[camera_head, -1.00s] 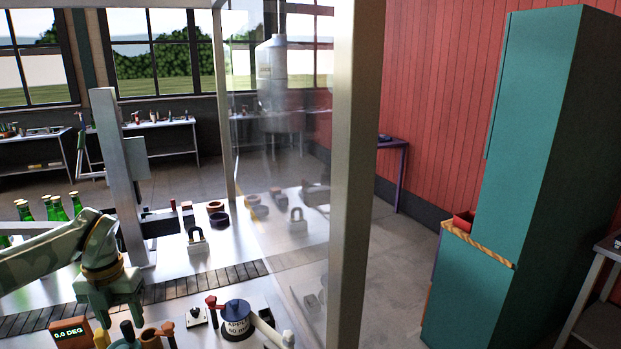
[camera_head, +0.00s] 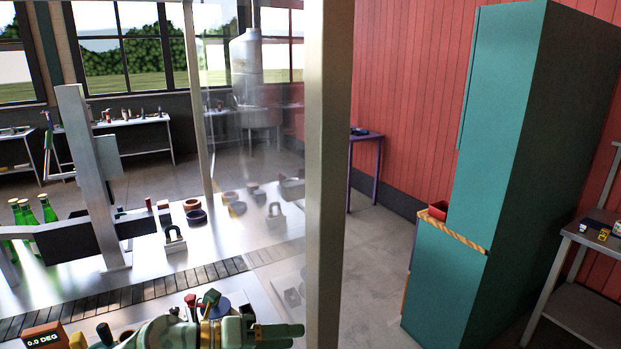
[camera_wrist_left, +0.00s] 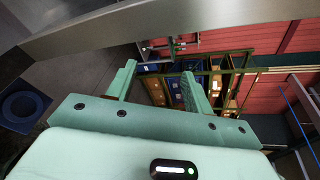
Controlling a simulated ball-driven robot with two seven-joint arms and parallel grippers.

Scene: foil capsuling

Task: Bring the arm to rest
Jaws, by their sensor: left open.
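My left arm, pale green, reaches in low along the bottom edge of the head view. Its gripper (camera_head: 277,336) points right, over the front of the bench near the clear panel's metal post (camera_head: 328,180). In the left wrist view the two fingers (camera_wrist_left: 158,70) stand wide apart with nothing between them. My right arm and gripper do not show in either view.
Green bottles (camera_head: 31,212) stand at the left on the bench. A dark conveyor strip (camera_head: 130,293) crosses it. A display box (camera_head: 45,338) sits at the front left. A teal cabinet (camera_head: 495,150) stands right, beyond open floor (camera_head: 372,255). The wrist view shows racked bins (camera_wrist_left: 152,90).

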